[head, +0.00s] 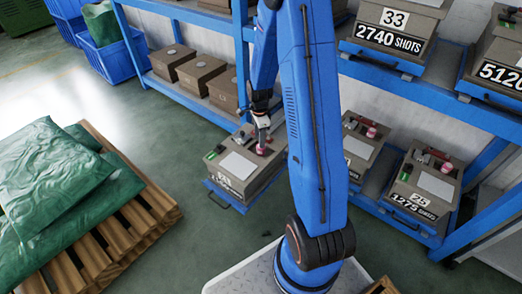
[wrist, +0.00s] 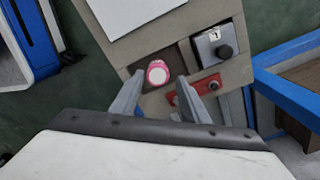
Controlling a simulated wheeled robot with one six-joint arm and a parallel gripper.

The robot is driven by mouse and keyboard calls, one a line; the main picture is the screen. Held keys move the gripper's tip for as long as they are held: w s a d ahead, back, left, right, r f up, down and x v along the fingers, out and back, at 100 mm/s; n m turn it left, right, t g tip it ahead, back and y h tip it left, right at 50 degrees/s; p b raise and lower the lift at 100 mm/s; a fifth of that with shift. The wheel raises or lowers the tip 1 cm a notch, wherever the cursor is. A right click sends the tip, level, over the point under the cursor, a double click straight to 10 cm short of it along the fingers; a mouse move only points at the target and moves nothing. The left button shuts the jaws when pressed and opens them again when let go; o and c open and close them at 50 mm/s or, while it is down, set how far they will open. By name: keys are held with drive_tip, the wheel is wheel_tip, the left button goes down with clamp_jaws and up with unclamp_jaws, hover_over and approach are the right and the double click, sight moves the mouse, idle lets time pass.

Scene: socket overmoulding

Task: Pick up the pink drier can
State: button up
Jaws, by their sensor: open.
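The pink drier can (wrist: 158,73) with a white top stands in a dark patch on top of a grey-brown box (wrist: 112,42). The box also shows in the head view (head: 262,171), where a bit of pink (head: 264,151) is visible under my gripper (head: 262,143). In the wrist view my gripper (wrist: 161,79) is open, with one finger on each side of the can near the fingertips. I cannot tell whether either finger touches it. The can's lower part is hidden from above.
A grey block with a black knob (wrist: 214,46) and a red part (wrist: 202,88) sit close to the right finger. The box rests on a blue pulled-out tray (head: 222,199). Similar boxes with pink items (head: 447,168) stand on the rack at right. A pallet (head: 150,215) with green sacks is at left.

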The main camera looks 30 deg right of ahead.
drive_tip(key=shift+s+d+f, duration=0.1)
drive_tip(key=shift+f, duration=1.3)
drive_tip(key=shift+s+f, duration=0.1)
drive_tip(key=shift+f, duration=1.3)
drive_tip(key=c, duration=0.8)
drive_tip(key=shift+c, duration=0.2)
drive_tip(key=shift+r, duration=0.1)
